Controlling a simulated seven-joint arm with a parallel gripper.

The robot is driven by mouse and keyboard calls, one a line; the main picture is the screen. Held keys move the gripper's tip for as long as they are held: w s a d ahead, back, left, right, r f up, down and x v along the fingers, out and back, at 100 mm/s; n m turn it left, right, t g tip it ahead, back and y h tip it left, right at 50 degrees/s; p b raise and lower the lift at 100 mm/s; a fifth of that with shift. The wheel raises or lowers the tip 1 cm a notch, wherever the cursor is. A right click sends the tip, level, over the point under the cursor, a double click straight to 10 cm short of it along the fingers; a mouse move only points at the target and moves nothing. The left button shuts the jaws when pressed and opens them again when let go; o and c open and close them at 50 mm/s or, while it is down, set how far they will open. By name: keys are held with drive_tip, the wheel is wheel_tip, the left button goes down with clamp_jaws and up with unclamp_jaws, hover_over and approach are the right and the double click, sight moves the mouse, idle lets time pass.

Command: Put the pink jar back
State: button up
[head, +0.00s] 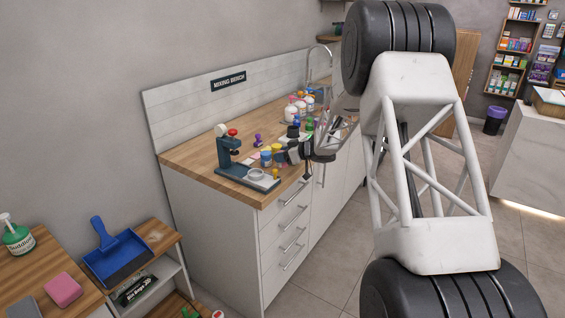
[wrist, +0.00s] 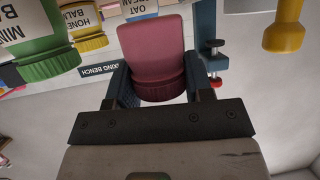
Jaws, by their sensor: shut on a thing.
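The pink jar (wrist: 157,45) fills the middle of the wrist view, a dull pink body with a darker ribbed lid. The fingers of my gripper (wrist: 160,88) are on both sides of its lid and shut on it. In the head view my gripper (head: 288,153) is over the front edge of the mixing bench (head: 200,158); I cannot clearly make out the pink jar there.
A green-lidded jar (wrist: 48,60), a yellow-lidded jar (wrist: 88,38) and other labelled jars stand close by. A blue-grey press (head: 240,165) with a red knob stands at the bench's near end. White-bodied jars (head: 295,108) stand farther back. Bare wood shows near the wall.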

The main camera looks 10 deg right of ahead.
drive_tip(key=shift+f, duration=1.55)
drive_tip(key=shift+f, duration=0.1)
drive_tip(key=o, duration=1)
drive_tip(key=shift+s+d+r, duration=0.15)
drive_tip(key=shift+r, duration=0.05)
drive_tip(key=v, duration=1.1)
drive_tip(key=shift+d+r, duration=0.2)
drive_tip(key=shift+d, duration=0.05)
drive_tip(key=shift+s, duration=0.15)
